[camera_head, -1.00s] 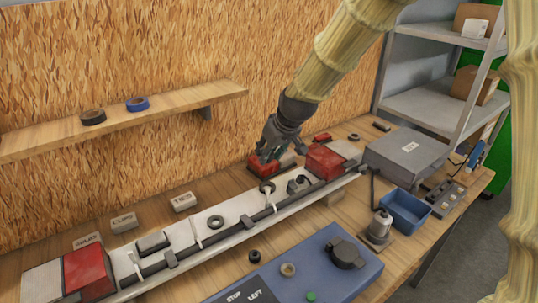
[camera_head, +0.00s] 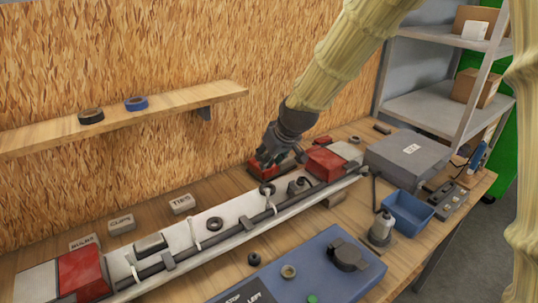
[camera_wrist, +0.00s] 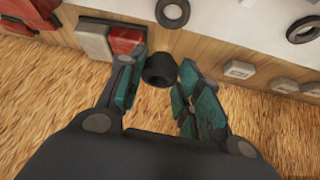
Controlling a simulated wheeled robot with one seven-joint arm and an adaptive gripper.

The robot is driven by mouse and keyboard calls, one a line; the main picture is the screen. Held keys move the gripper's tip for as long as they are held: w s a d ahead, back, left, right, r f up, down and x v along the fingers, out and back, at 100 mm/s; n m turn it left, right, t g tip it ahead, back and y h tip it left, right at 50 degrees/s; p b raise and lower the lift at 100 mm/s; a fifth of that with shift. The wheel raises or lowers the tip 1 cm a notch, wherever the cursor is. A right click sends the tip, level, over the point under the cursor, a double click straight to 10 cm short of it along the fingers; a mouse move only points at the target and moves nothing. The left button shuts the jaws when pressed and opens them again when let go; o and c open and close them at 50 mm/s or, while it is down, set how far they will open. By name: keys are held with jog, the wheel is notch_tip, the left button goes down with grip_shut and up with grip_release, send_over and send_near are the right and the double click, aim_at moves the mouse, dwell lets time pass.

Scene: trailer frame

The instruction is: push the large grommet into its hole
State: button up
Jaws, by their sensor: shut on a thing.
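My gripper (camera_wrist: 161,80) is shut on a black, rounded grommet (camera_wrist: 160,71) with a dark opening, seen between the fingertips in the wrist view. In the head view, my gripper (camera_head: 268,162) is above the far side of the white trailer frame, and the held grommet cannot be made out. A second black ring (camera_head: 215,223) is farther left on the frame. I cannot tell whether these rings rim open holes.
A dark cable (camera_head: 205,245) runs along the frame through white ties. Red lamps (camera_head: 325,163) sit near its right end. Labelled blocks (camera_head: 121,224) stand behind it.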

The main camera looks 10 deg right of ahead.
jog(key=shift+s+f, duration=0.2)
jog(key=shift+f, duration=0.4)
jog(key=shift+f+b, duration=0.8)
jog(key=shift+f, duration=1)
jog(key=shift+f, duration=0.65)
jog(key=shift+f, duration=0.3)
jog(key=shift+f, duration=0.4)
jog(key=shift+f+b, duration=0.25)
jog(key=shift+b, duration=0.05)
jog(key=shift+f, duration=0.45)
dwell(0.3)
